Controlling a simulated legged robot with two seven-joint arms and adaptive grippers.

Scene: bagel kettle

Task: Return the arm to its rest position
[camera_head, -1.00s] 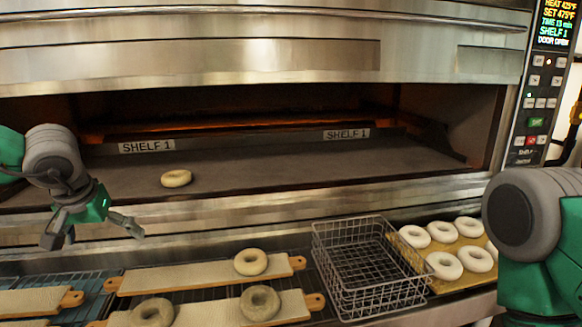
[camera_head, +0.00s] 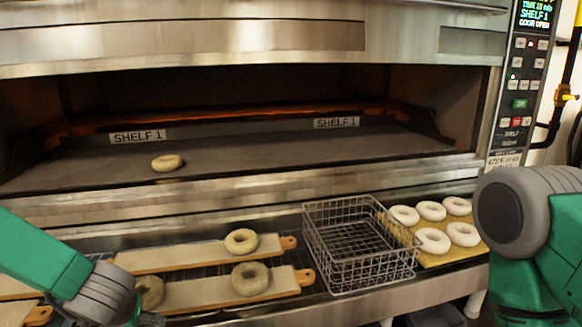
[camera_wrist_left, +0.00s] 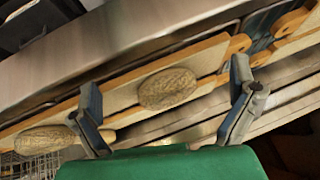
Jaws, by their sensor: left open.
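My left arm comes in low at the left in the head view, its gripper mostly cut off by the bottom edge. In the left wrist view my left gripper (camera_wrist_left: 165,105) is open, its two fingers apart with nothing held between them. Beyond the fingers a bagel (camera_wrist_left: 168,88) lies on a wooden board (camera_wrist_left: 125,95), and another bagel (camera_wrist_left: 45,139) shows at lower left. My right arm stands at the right edge of the head view; its gripper is out of frame.
The oven is open, with one bagel (camera_head: 168,162) on its shelf (camera_head: 260,155). Boards with bagels (camera_head: 241,241) lie on the counter below. An empty wire basket (camera_head: 360,245) stands beside a tray (camera_head: 458,251) of several pale bagels.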

